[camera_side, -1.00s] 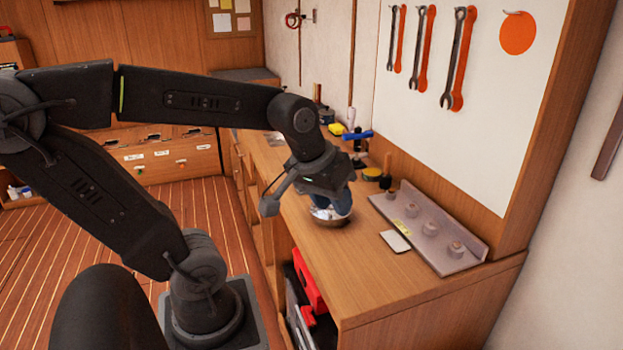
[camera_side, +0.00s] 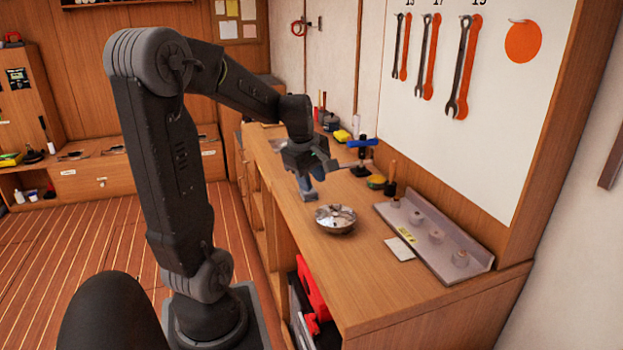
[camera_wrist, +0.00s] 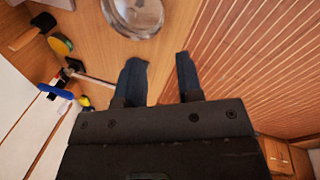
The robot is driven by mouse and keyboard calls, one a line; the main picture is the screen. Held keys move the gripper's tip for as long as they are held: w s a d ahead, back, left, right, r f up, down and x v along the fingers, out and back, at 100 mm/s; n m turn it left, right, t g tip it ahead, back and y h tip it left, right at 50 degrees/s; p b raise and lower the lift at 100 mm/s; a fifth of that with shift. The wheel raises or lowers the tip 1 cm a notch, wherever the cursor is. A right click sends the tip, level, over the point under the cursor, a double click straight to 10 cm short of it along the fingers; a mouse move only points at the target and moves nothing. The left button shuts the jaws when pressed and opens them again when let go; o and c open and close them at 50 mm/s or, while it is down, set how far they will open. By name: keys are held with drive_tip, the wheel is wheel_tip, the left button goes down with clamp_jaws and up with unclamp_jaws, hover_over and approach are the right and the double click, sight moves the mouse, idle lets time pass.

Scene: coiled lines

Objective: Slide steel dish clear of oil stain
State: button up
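The round steel dish (camera_side: 336,220) sits upright on the wooden bench, near its left edge, with a shiny inside. In the wrist view the dish (camera_wrist: 134,14) is at the top, partly cut off. My gripper (camera_side: 307,190) is behind and left of the dish in the side view, above the bench and apart from it. In the wrist view my gripper's (camera_wrist: 161,68) two blue-grey fingers are spread with nothing between them. I cannot make out an oil stain; the bench under the dish is hidden.
A grey rack (camera_side: 437,238) with several knobs stands right of the dish, beside a white card (camera_side: 400,249). A blue-handled clamp-like tool (camera_side: 361,148) and a yellow-topped round item (camera_side: 376,181) stand behind. The bench front (camera_side: 385,295) is clear.

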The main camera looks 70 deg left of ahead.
sight(321, 223)
drive_tip(key=shift+f, duration=0.1)
drive_tip(key=x, duration=1.3)
drive_tip(key=shift+w+f, duration=0.1)
drive_tip(key=shift+f, duration=0.2)
clamp_jaws()
